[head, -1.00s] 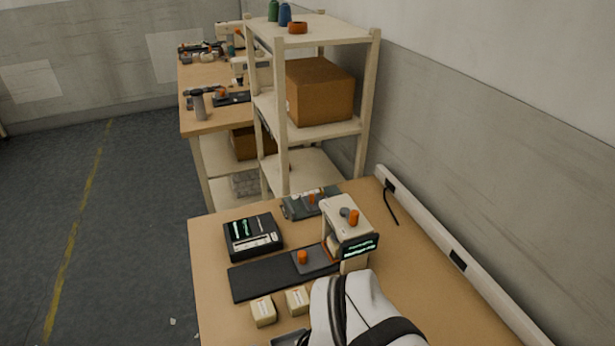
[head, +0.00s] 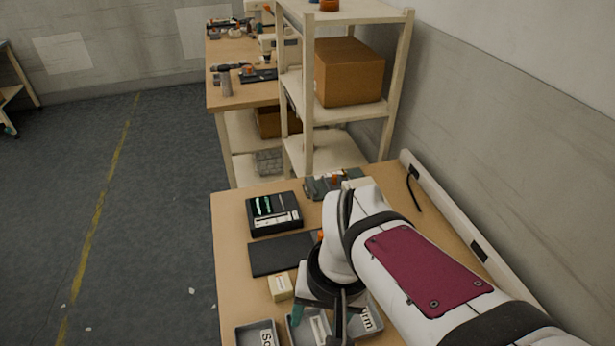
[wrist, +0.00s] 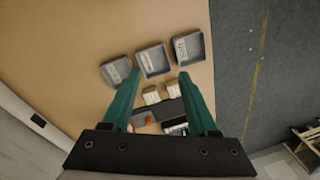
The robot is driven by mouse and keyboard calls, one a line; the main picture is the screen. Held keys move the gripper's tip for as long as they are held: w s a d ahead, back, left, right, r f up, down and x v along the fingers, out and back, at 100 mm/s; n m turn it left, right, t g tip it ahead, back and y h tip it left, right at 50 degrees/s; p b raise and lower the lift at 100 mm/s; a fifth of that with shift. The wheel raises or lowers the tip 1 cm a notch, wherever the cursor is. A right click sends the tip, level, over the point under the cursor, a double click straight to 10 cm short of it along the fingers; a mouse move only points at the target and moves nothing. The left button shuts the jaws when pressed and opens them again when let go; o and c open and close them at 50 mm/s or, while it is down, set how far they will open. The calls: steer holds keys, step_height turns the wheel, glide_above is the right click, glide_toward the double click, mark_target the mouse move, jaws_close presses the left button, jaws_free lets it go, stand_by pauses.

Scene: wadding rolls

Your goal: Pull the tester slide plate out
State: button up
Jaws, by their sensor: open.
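The tester's slide plate is mostly hidden behind my arm in the head view. An orange knob (head: 320,235) shows at the arm's edge, at the right end of a black base plate (head: 280,255). The tester body is hidden there by my arm. In the wrist view an orange spot (wrist: 148,122) and dark shapes show small between my fingers. My gripper (wrist: 160,75) has two green fingers spread wide with nothing held between them. In the head view my gripper (head: 315,315) points down above the grey trays, nearer than the base plate and apart from the knob.
Grey labelled trays (wrist: 153,61) stand at the table's near side, with cream boxes (wrist: 151,97) between them and the base plate. A black device (head: 273,213) and a grey-green case (head: 322,187) sit behind.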

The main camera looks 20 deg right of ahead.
steer(key=w+d+f+n+t+h, duration=0.15)
steer(key=w+d, duration=0.35)
steer(key=w, duration=0.6)
steer(key=w+d+f+n+t, duration=0.1)
steer(key=w+d+f+t, duration=0.3)
steer(key=w, duration=0.8)
steer(key=shift+g, duration=0.95)
steer(key=x, duration=1)
steer(key=d+x, duration=0.1)
steer(key=x, duration=0.4)
steer(key=shift+w+d, duration=0.1)
steer(key=shift+c, duration=0.2)
jaws_close()
